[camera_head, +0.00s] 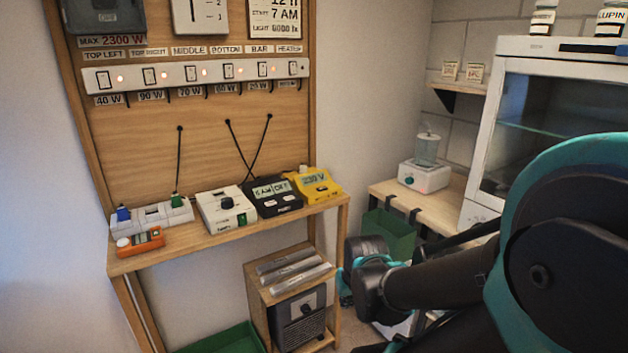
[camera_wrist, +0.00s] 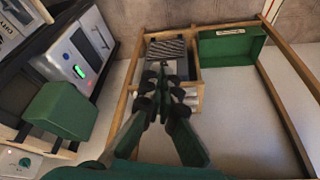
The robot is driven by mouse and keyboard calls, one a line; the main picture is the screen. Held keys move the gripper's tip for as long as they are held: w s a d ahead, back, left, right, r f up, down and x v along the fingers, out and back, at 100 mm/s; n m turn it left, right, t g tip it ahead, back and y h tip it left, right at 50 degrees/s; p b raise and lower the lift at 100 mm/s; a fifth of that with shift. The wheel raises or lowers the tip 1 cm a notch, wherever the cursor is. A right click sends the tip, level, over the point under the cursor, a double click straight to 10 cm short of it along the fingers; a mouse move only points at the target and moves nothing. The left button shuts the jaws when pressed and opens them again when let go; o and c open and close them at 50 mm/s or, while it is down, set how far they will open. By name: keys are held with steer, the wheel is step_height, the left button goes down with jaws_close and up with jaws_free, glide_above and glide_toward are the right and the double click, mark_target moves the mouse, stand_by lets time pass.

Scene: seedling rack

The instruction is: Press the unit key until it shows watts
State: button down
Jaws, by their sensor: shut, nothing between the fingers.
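The yellow meter (camera_head: 322,192) stands at the right end of the wooden shelf in the head view. Its lit display appears to read 230 V. Small keys show on its front face, but their labels are too small to read. The meter cannot be made out in the wrist view. My gripper (camera_wrist: 161,72) is shut and empty in the wrist view, in the air above a low wooden stand (camera_wrist: 198,88). In the head view my arm is at the right, well away from the meter, and its fingers cannot be made out.
A side table (camera_head: 440,205) and white cabinet (camera_head: 550,110) stand right. A green tray (camera_wrist: 232,44) lies low.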

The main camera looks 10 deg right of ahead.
stand_by(0.3)
step_height(320, 180, up, 26)
steer(key=m+t, duration=0.5)
steer(key=m, duration=0.4)
glide_above(323, 189)
steer(key=shift+a, duration=0.1)
steer(key=shift+s+f, duration=0.1)
steer(key=shift+f, duration=4.35)
steer(key=shift+f, duration=0.1)
steer(key=shift+f, duration=0.3)
steer(key=shift+f, duration=0.35)
steer(key=shift+r, duration=0.75)
